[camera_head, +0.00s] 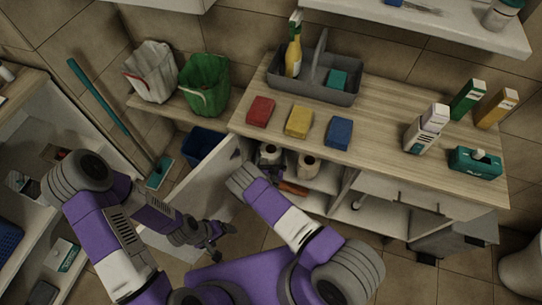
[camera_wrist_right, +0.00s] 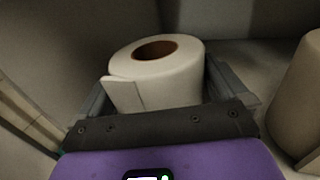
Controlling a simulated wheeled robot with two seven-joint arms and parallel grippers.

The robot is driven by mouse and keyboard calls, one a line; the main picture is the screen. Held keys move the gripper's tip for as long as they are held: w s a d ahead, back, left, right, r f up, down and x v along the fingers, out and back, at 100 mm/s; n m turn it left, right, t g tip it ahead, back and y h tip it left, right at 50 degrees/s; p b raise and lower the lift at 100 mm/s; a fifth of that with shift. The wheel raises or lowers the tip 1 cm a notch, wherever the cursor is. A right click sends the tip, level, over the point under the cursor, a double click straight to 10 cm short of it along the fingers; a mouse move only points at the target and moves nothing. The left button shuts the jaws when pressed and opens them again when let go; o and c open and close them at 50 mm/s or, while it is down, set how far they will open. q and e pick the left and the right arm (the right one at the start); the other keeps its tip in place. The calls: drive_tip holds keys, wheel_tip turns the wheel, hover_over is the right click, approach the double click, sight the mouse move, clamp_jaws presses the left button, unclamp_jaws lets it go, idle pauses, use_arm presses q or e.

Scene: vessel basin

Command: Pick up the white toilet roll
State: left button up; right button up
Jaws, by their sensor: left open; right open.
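The white toilet roll (camera_wrist_right: 165,85) stands upright in the right wrist view, its brown core facing up. It also shows in the head view (camera_head: 268,149) inside the open cabinet under the counter. My right gripper (camera_wrist_right: 160,78) is open, with one finger on each side of the roll. I cannot tell whether the fingers touch it. In the head view its fingers are mostly hidden at the cabinet opening. My left gripper (camera_head: 222,241) is open and empty, low in front of the cabinet door.
A second roll (camera_head: 307,166) stands to the right in the cabinet. The open cabinet door (camera_head: 205,192) is left of my right arm. Red, yellow and blue packs and a grey caddy (camera_head: 330,94) are on the counter above. A blue bin (camera_head: 203,147) is at the left.

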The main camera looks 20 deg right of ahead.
drive_tip(key=shift+r, duration=0.1)
drive_tip(key=c, duration=0.7)
